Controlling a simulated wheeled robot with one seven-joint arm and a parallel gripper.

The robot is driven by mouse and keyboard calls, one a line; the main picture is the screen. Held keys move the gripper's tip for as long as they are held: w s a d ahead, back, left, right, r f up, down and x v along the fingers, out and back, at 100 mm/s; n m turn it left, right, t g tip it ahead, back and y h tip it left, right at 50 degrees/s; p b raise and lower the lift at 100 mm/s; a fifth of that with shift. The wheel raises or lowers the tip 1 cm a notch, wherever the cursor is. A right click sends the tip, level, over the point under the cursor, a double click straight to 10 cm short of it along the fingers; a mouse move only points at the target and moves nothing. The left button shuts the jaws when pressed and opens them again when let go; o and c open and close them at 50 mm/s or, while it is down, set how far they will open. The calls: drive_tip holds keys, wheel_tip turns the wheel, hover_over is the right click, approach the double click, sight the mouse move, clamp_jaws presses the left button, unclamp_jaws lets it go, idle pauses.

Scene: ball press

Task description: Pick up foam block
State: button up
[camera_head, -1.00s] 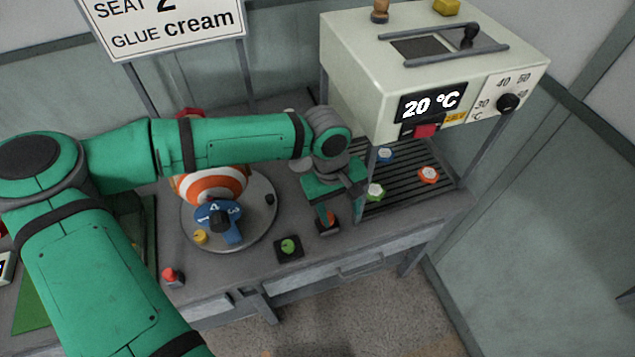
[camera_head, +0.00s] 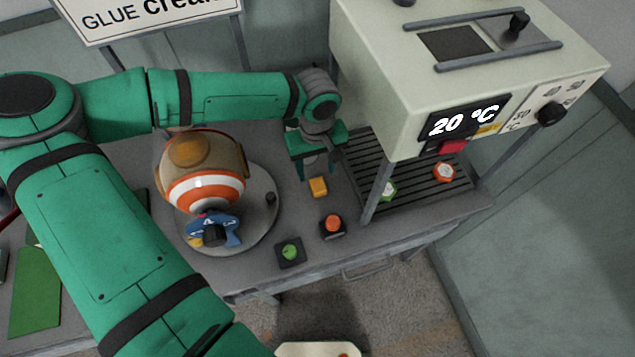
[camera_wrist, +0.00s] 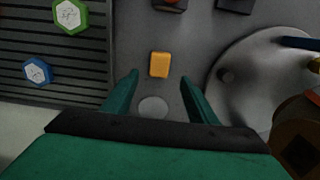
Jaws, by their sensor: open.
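The foam block is a small yellow-orange block (camera_head: 318,187) lying on the grey bench top between the round plate and the slatted rack. In the wrist view the block (camera_wrist: 159,65) lies ahead of the fingertips, roughly centred between them. My gripper (camera_head: 316,172) hangs just behind the block in the head view, its fingers pointing down. In the wrist view my gripper (camera_wrist: 158,78) has its two green fingers apart with nothing between them. The block is not in its grasp.
A round grey plate (camera_head: 262,232) with an orange-and-white ball (camera_head: 203,190) stands to the left. A press housing (camera_head: 400,100) overhangs the slatted rack (camera_head: 415,190) at right. Orange (camera_head: 333,225) and green (camera_head: 290,251) buttons sit near the front edge.

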sight(318, 185)
drive_tip(key=shift+s+f, duration=0.2)
drive_tip(key=shift+f, duration=0.8)
drive_tip(key=f, duration=0.5)
drive_tip(key=shift+s+d, duration=0.1)
drive_tip(key=shift+d, duration=0.1)
